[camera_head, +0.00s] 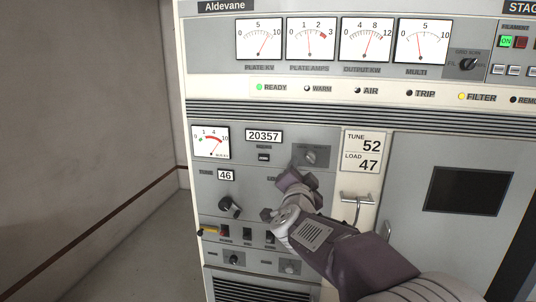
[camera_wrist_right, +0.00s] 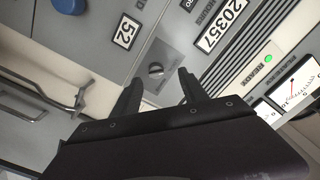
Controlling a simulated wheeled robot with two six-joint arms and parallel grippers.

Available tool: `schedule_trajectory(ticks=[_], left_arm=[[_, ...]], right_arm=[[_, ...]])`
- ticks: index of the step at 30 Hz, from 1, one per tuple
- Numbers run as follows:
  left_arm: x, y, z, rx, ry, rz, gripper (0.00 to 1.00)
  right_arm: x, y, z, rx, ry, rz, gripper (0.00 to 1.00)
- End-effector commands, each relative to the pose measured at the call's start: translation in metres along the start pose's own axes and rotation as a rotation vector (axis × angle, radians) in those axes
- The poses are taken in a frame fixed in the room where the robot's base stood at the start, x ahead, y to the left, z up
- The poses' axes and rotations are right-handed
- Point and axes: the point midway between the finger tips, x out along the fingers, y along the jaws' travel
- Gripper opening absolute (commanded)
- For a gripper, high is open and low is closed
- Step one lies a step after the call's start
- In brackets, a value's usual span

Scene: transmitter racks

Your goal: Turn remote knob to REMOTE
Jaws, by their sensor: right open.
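A small dark selector knob on a square grey plate (camera_head: 311,155) sits on the upper right of the left rack panel, right of the 20357 counter. Its label is too small to read, so I cannot confirm it is the remote knob. In the right wrist view this knob (camera_wrist_right: 156,70) shows between the two fingertips. My right gripper (camera_head: 293,178) is just below and left of the knob in the head view. It is open, and its fingers (camera_wrist_right: 159,77) appear apart from the knob. My left gripper is not in view.
A metal handle (camera_head: 357,200) stands out right of my right gripper. A larger dark knob (camera_head: 230,207) and several switches (camera_head: 247,234) sit lower left. Two small knobs (camera_head: 289,266) are further down. Meters and status lamps line the top. Floor is free at left.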

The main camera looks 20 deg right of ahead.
Motion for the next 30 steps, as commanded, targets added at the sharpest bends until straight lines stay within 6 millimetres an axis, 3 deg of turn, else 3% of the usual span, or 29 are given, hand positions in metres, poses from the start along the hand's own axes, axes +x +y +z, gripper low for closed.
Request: schedule_trajectory(ticks=[5,18,28,29,30], left_arm=[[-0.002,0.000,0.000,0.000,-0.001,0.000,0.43],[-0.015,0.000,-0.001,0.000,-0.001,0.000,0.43],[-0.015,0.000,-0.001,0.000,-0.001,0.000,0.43],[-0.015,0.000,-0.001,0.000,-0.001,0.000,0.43],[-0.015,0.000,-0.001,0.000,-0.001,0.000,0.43]], right_arm=[[0.005,0.001,-0.004,-0.002,0.005,0.005,0.51],[0.083,0.002,-0.003,-0.005,0.001,0.005,0.51],[0.091,0.002,-0.002,-0.005,0.000,0.003,0.51],[0.091,0.002,-0.002,-0.005,0.000,0.003,0.48],[0.091,0.002,-0.002,-0.005,0.000,0.003,0.37]])
